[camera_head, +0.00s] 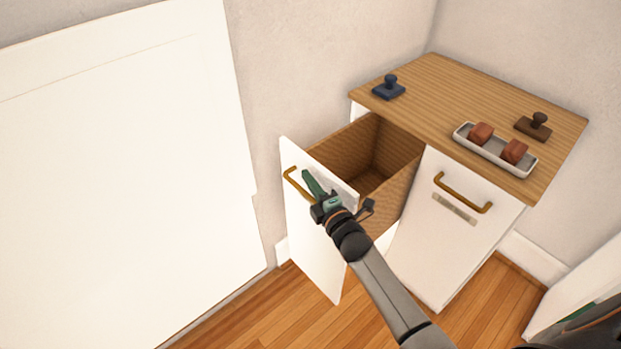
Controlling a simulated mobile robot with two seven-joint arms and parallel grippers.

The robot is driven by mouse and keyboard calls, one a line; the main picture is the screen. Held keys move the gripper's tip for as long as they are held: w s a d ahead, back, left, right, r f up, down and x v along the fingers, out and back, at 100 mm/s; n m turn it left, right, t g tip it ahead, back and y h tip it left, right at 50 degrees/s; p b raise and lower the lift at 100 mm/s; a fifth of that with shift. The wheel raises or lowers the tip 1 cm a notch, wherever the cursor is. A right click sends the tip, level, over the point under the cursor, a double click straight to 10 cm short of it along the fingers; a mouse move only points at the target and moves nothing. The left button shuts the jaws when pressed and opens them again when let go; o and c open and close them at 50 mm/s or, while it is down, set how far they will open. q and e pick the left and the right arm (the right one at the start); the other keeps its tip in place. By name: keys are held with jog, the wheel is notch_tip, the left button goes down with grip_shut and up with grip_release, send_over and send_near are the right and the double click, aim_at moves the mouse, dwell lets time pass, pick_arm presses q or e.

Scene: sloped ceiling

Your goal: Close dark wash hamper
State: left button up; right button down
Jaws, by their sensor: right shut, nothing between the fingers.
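A white cabinet holds two fronts side by side. The left hamper (318,245) stands pulled out, its white front forward of the cabinet and its brown woven-looking inside (385,150) empty as far as I can see. A brass handle (291,183) is at the upper left of this front. My right gripper (312,184), with green fingers, is shut and empty, just right of the handle and in front of the panel; I cannot tell whether it touches. My left gripper is not in view.
On the wooden top (440,85) are a blue stamp-like piece (389,88), a dark brown one (534,126) and a grey tray (520,172) with two reddish blocks. A large white panel (110,170) stands at left. Wooden floor shows in front.

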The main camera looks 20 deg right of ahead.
aim_at(322, 172)
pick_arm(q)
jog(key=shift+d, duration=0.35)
pick_arm(e)
jog(key=shift+d, duration=0.15)
jog(key=shift+w, duration=0.1)
jog(key=shift+w+d, duration=0.15)
jog(key=shift+d, duration=0.4)
jog(key=d, duration=0.1)
jog(key=w+d, duration=0.1)
jog(key=shift+d, duration=0.3)
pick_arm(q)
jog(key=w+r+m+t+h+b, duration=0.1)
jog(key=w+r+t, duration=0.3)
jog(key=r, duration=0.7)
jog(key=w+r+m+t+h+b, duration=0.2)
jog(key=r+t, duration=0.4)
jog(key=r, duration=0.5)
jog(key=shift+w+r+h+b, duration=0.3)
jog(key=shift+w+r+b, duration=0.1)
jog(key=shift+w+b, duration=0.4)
pick_arm(e)
jog(key=w+d, duration=0.2)
jog(key=d, duration=0.5)
jog(key=w+d, duration=0.3)
jog(key=d, duration=0.4)
jog(key=shift+d, duration=0.15)
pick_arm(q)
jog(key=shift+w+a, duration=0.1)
